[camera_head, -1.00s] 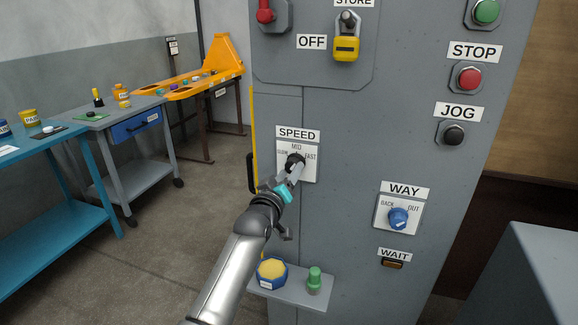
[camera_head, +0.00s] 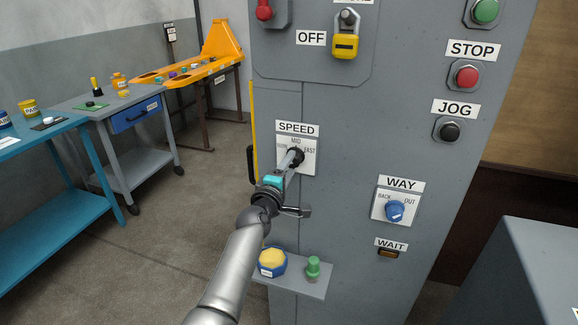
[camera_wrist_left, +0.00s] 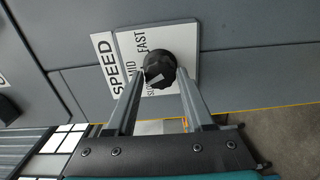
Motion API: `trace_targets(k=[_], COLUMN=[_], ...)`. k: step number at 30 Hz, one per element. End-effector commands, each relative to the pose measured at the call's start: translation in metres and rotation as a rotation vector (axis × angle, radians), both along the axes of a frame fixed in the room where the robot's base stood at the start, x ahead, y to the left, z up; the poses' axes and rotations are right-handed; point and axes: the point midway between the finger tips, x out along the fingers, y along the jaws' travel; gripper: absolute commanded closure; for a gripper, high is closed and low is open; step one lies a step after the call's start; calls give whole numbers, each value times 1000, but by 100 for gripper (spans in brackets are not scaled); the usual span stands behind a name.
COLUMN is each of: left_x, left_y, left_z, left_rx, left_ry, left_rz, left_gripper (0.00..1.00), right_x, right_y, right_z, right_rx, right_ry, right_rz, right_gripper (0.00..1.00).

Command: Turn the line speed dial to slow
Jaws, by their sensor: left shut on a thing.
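The speed dial is a black round knob (camera_wrist_left: 160,69) on a white plate (camera_wrist_left: 184,36) marked SLOW, MID and FAST, under a SPEED label (camera_head: 297,129). In the wrist view a pale mark on the knob points toward the lower left, roughly between MID and SLOW; the SLOW lettering is partly hidden. My left gripper (camera_head: 293,158) is at the dial, with one finger on each side of the knob, shut on it. In the head view the fingers cover part of the knob and plate. My right gripper is not in view.
On the same grey cabinet are a blue WAY knob (camera_head: 395,211), a red STOP button (camera_head: 467,75), a black JOG button (camera_head: 450,131) and a yellow padlock (camera_head: 345,46). A small shelf (camera_head: 294,287) below holds a blue-and-yellow item and a green one. Benches stand at the left.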

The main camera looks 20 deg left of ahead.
Motion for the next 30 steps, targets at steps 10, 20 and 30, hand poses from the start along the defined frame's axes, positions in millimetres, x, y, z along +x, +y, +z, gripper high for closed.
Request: trace_targets(k=[10,20,30], left_x=[0,0,0], left_y=[0,0,0], left_z=[1,1,1], left_rx=[-321,-535,-624], left_ry=[12,19,22], left_rz=[0,-1,-1], left_gripper=[100,100,100], right_x=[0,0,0], right_y=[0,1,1], right_z=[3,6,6], right_rx=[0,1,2], right_ry=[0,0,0], right_rz=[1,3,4], right_gripper=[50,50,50])
